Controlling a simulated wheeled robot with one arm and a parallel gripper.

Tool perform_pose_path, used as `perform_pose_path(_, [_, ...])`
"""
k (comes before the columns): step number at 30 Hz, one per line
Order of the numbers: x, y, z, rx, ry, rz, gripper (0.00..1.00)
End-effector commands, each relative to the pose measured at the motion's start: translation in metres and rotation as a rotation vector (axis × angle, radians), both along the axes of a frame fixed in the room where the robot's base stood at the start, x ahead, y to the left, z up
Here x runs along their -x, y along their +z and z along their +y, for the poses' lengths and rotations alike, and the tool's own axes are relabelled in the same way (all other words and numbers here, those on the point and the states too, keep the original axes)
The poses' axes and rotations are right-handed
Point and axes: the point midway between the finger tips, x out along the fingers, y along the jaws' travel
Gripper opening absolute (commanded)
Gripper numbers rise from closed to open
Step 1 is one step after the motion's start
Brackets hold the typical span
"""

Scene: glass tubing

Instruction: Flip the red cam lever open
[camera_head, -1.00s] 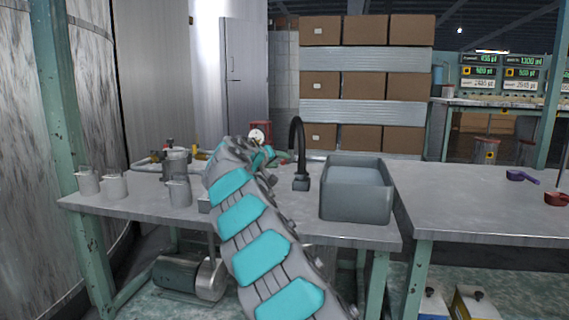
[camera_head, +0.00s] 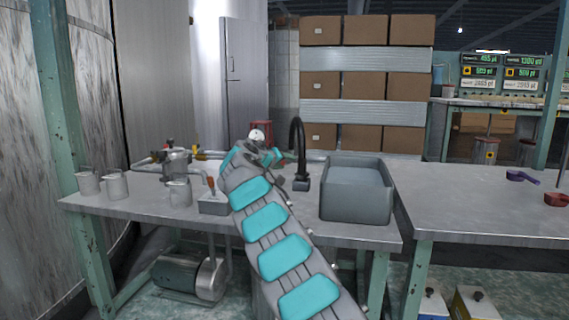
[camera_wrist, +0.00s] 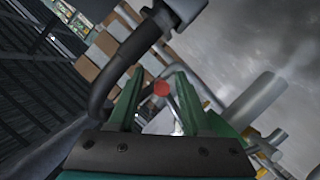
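My gripper (camera_wrist: 153,82) shows in the wrist view as two green fingers spread apart, with nothing held between them. A round red end (camera_wrist: 160,88) on a thin grey stem appears between the fingers, beyond them. It may be the red cam lever, but I cannot tell for sure. A small grey box with an orange-red handle (camera_head: 211,185) stands left of my arm. My fingertips are hidden behind my arm in the head view.
A black curved spout (camera_head: 298,150) rises right of my arm; a dark curved pipe (camera_wrist: 125,65) passes close to my fingers in the wrist view. A grey basin (camera_head: 355,215) sits at right. Metal cups (camera_head: 115,187) stand at left. The bench's front (camera_head: 290,228) is mostly clear.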

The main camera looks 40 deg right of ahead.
Motion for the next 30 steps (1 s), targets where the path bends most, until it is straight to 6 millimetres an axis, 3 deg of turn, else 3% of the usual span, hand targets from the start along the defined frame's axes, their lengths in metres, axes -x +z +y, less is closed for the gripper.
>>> perform_pose_path(2, [0.0000,-0.0001,0.0000,0.000,0.000,0.000,0.40])
perform_pose_path(12, [0.0001,0.0001,0.0000,0.000,0.000,0.000,0.01])
perform_pose_path(30, [0.0007,0.0086,0.0008,0.051,-0.001,0.060,0.00])
